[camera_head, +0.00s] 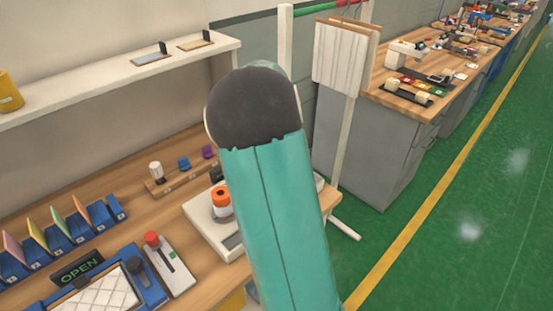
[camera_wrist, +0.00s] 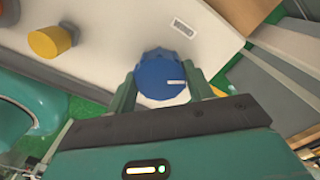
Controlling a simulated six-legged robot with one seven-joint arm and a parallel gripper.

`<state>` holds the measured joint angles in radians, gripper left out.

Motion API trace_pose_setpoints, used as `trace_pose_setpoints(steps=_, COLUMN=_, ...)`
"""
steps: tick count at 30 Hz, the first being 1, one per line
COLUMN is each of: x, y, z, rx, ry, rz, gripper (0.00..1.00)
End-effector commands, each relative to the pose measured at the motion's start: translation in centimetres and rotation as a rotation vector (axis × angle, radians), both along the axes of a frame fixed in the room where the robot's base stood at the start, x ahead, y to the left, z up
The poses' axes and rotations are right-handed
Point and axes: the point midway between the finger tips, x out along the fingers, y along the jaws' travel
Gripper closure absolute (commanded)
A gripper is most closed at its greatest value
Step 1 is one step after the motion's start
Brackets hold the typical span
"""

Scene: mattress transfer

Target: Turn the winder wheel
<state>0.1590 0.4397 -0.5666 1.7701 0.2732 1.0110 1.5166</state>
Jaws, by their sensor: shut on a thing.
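In the wrist view a round, faceted blue wheel (camera_wrist: 165,75) with a small white mark sits against a pale board. My gripper (camera_wrist: 161,82) has one green finger on each side of it and is shut on it. I take it to be the winder wheel. In the head view my own arm fills the middle. My gripper and the blue wheel do not show there.
A yellow cylinder (camera_wrist: 49,41) stands on the same pale board. A wall shelf (camera_head: 100,83) runs above. Green floor is clear at right.

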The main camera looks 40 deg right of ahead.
Motion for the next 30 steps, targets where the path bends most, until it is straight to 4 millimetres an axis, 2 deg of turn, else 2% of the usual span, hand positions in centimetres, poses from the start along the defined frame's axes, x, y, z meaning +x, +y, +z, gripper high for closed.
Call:
trace_pose_setpoints(steps=15, x=0.04, y=-0.06, z=0.1, rx=-0.002, ry=-0.002, rz=-0.019, gripper=0.71)
trace_pose_setpoints(steps=16, x=0.04, y=-0.06, z=0.1, rx=-0.002, ry=-0.002, rz=-0.019, gripper=0.42)
trace_pose_setpoints(steps=18, x=0.04, y=-0.06, z=0.09, rx=-0.001, ry=-0.001, rz=-0.019, gripper=0.29)
trace_pose_setpoints(steps=26, x=0.0, y=-0.03, z=0.04, rx=-0.001, ry=-0.001, rz=-0.019, gripper=0.27)
trace_pose_setpoints(steps=30, x=0.06, y=-0.03, z=0.63, rx=-0.001, ry=-0.002, rz=-0.019, gripper=0.27)
